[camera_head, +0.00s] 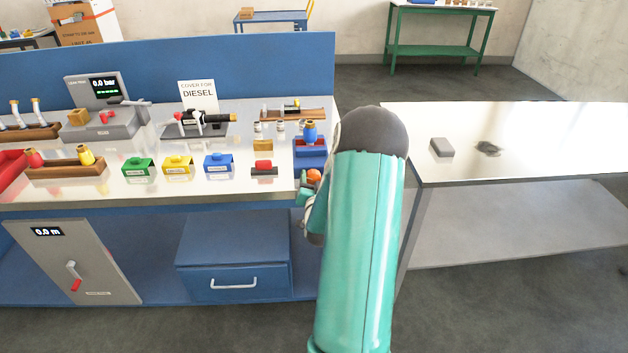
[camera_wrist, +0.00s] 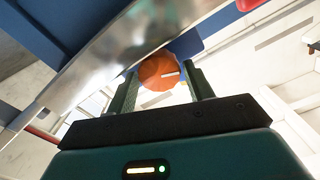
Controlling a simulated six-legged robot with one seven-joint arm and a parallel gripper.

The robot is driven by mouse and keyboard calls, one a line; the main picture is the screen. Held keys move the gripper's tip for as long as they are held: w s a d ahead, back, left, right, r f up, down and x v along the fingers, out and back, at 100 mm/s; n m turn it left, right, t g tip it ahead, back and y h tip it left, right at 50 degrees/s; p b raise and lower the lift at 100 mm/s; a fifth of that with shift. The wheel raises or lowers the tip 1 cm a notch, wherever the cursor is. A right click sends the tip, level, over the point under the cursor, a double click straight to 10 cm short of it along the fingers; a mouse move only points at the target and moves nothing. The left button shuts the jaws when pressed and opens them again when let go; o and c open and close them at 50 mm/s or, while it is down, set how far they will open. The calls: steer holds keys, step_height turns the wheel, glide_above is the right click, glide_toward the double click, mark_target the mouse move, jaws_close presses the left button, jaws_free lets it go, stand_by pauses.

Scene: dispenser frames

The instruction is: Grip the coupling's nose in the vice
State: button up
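My gripper (camera_wrist: 160,74) has its two dark fingers around an orange, round-ended part (camera_wrist: 157,72), which looks like the coupling. It seems shut on it, though a thin gap shows at the right finger. In the head view the orange part (camera_head: 314,177) shows at the bench's right front edge, beside my teal arm, which hides most of the gripper. Its nose cannot be made out. I cannot tell the vice for sure; a small dark fixture with a red top (camera_head: 264,169) stands near the bench's front, and a dark clamp-like fixture (camera_head: 190,130) stands farther back.
Green (camera_head: 138,168), yellow (camera_head: 178,167) and blue (camera_head: 219,163) bins line the bench front. A leak tester (camera_head: 104,122) stands back left. A mostly clear table (camera_head: 540,150) stands right, across a gap.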

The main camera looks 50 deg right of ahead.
steer(key=v, duration=1.3)
steer(key=shift+s+a, duration=0.25)
